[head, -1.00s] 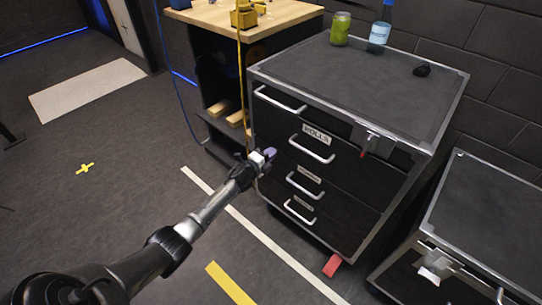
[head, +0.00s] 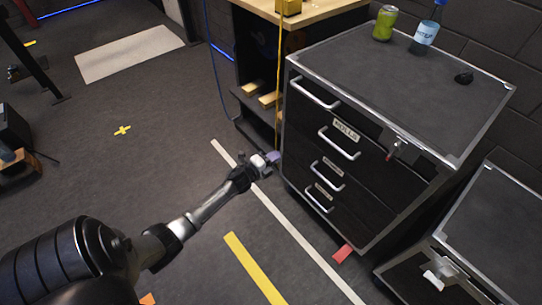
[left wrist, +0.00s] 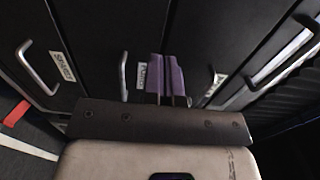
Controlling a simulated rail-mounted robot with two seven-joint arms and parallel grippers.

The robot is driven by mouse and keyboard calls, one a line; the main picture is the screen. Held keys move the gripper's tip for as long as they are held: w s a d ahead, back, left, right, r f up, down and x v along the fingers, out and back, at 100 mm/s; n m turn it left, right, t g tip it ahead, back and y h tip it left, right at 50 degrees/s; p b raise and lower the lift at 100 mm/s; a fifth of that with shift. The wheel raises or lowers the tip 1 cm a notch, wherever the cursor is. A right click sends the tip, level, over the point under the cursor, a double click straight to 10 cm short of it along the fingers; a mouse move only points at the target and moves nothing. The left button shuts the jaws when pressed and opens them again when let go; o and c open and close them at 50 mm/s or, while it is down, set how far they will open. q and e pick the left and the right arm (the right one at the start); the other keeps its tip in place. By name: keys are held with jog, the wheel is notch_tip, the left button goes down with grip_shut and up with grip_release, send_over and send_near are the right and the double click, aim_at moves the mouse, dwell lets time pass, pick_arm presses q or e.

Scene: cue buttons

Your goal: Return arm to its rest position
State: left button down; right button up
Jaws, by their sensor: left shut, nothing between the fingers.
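My left arm reaches in from the lower left of the head view. Its gripper (head: 270,159) is beside the left edge of the black drawer cabinet (head: 400,85), low in front of it. The gripper's purple fingers are together and hold nothing. In the left wrist view the shut fingers (left wrist: 166,78) point at the dark drawer fronts with their silver handles (left wrist: 40,68). I cannot tell whether the fingertips touch the cabinet. The cabinet's drawers look shut. My right gripper is not in view.
A green can (head: 384,23), a bottle with a blue label (head: 425,33) and a small black object (head: 464,77) stand on the cabinet. A wooden-topped bench (head: 325,10) is behind it. A second cabinet (head: 490,235) stands at right. The floor at left is mostly open.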

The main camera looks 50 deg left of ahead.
pick_arm(q)
jog(key=shift+s, duration=0.8)
